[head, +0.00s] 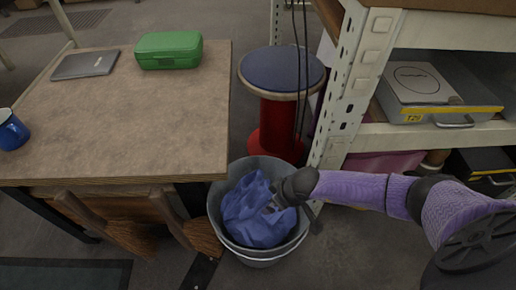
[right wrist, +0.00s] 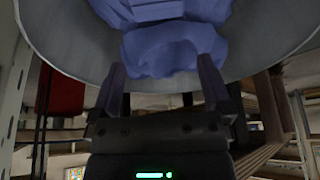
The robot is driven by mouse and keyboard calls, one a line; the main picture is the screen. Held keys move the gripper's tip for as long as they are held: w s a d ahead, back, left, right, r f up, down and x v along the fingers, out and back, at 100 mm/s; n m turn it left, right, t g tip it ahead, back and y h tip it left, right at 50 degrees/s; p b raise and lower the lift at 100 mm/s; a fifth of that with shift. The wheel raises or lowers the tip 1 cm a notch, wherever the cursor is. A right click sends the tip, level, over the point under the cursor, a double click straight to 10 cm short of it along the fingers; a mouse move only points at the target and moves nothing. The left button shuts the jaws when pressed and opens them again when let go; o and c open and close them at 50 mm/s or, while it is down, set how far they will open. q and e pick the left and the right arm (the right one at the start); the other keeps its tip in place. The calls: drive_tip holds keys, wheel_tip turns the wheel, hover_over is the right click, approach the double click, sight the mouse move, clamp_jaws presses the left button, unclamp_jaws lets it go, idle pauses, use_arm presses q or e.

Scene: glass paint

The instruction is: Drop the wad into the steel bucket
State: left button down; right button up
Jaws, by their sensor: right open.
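The wad (head: 255,212) is a crumpled blue lump inside the steel bucket (head: 258,165), which stands on the floor beside the table. My right gripper (head: 275,207) reaches in over the bucket's right rim, with its fingers close to the wad. In the right wrist view the jaws (right wrist: 160,72) are open, and the wad (right wrist: 172,48) lies just beyond the fingertips, against the bucket's pale inner wall (right wrist: 65,45). Whether the fingers touch the wad I cannot tell. My left gripper is out of view.
A table (head: 150,125) at left carries a green case (head: 169,50), a laptop (head: 86,64) and a blue mug (head: 12,130). A red stool (head: 280,105) stands behind the bucket. A metal shelf (head: 345,95) rises close at right. Brushes (head: 195,232) hang below the table edge.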

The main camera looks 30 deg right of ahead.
use_arm(q)
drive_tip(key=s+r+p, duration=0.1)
drive_tip(key=p, duration=0.1)
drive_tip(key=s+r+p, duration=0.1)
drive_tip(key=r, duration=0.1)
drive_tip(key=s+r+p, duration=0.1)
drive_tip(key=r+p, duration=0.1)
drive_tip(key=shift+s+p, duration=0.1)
drive_tip(key=shift+p, duration=0.2)
use_arm(e)
drive_tip(key=v, duration=0.8)
drive_tip(key=shift+s+r, duration=0.15)
drive_tip(key=shift+r, duration=0.05)
